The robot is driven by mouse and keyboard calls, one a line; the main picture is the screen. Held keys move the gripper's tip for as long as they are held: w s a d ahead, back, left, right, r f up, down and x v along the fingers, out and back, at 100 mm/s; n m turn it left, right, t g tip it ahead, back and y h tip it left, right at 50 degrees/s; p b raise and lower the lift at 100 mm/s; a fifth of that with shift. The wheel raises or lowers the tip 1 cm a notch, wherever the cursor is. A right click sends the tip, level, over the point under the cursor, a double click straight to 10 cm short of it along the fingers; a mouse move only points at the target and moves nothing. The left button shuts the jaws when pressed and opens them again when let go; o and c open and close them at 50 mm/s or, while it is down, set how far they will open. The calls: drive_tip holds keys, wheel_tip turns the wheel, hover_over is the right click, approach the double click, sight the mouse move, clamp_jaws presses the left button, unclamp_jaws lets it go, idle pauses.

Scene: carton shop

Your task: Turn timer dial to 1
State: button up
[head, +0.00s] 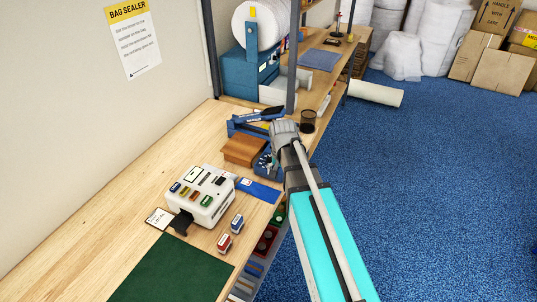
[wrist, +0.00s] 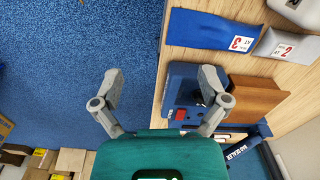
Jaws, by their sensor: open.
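The bag sealer, blue with a brown wooden block (head: 243,150), stands near the table's right edge in the head view. Its round timer dial (head: 264,163) shows white marks on the front face; I cannot read its setting. In the wrist view the sealer's blue face (wrist: 178,88) is right of centre, with a red switch (wrist: 181,115). A dark knob-like part there is partly hidden behind my right finger. My gripper (wrist: 162,87) is open and empty, its fingers wide apart. In the head view my gripper (head: 285,132) is beside the sealer, past the dial.
A blue pouch (head: 259,191) lies in front of the sealer, near a white box (head: 203,212) with coloured stamps. A black cup (head: 308,122) stands behind my gripper. Shelf posts rise at the back. Blue floor (head: 430,200) is open on the right.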

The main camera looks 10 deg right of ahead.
sight(270, 157)
drive_tip(key=w+r+m+p, duration=0.2)
drive_tip(key=w+m, duration=0.2)
drive_tip(key=w, duration=0.5)
drive_tip(key=w+r+m+p, duration=0.2)
drive_tip(key=w+m, duration=0.3)
drive_tip(key=w, duration=0.4)
drive_tip(key=shift+w+r, duration=0.35)
drive_tip(key=shift+r, duration=0.05)
drive_tip(key=shift+f, duration=0.15)
wheel_tip(270, 157, down, 14)
drive_tip(key=b, duration=1.3)
drive_tip(key=shift+r+b, duration=0.25)
drive_tip(key=shift+b, duration=0.15)
